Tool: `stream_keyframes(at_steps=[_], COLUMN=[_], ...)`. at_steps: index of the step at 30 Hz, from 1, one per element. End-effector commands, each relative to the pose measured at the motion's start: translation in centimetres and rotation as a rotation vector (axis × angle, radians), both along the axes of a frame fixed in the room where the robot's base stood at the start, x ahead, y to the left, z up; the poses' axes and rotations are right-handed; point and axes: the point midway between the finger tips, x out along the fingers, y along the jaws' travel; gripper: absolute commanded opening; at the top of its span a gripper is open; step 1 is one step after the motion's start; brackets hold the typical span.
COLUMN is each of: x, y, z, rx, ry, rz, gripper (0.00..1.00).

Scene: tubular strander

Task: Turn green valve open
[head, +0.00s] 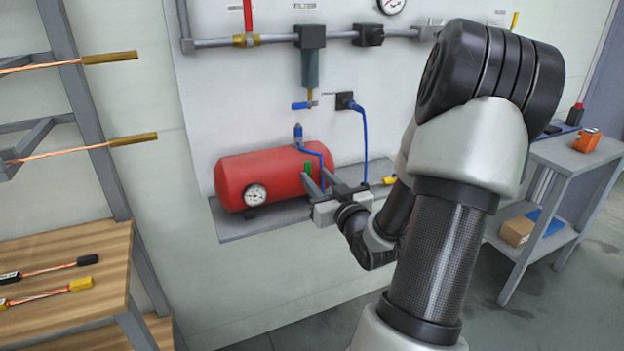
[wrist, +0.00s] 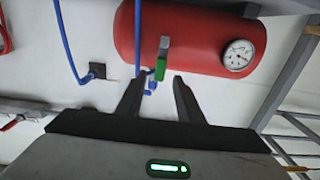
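The green valve (head: 308,168) is a small green handle on the right part of the red tank (head: 262,178). In the wrist view the green valve (wrist: 162,71) hangs from a grey stub on the red tank (wrist: 195,35). My gripper (head: 316,179) is in front of the tank's right end, its fingers pointing at the valve. In the wrist view my gripper (wrist: 158,80) is open, with a clear gap between the fingers. The green handle shows in line with this gap, just past the fingertips. I cannot tell whether a finger touches it.
The tank has a pressure gauge (head: 255,195) and stands on a grey shelf (head: 240,228). Blue hoses (head: 364,140) hang close to my gripper. A blue-handled valve (head: 304,105) is above the tank. A wooden table (head: 60,250) stands left, a grey cart (head: 570,160) right.

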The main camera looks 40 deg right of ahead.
Motion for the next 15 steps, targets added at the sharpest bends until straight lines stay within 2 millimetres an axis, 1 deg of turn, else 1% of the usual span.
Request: stream_keyframes(at_steps=[1, 3, 6, 10, 15], x=[0.9, 1.8, 2.7, 3.3, 3.5], y=[-0.1, -0.4, -0.7, -0.8, -0.8], z=[0.0, 0.0, -0.1, -0.1, -0.1], rx=[0.001, 0.0, 0.001, 0.001, 0.001], ry=[-0.001, -0.002, 0.0, 0.0, 0.001], rz=[0.001, 0.002, 0.0, 0.0, 0.0], gripper=[0.34, 0.34, 0.34, 0.34, 0.34])
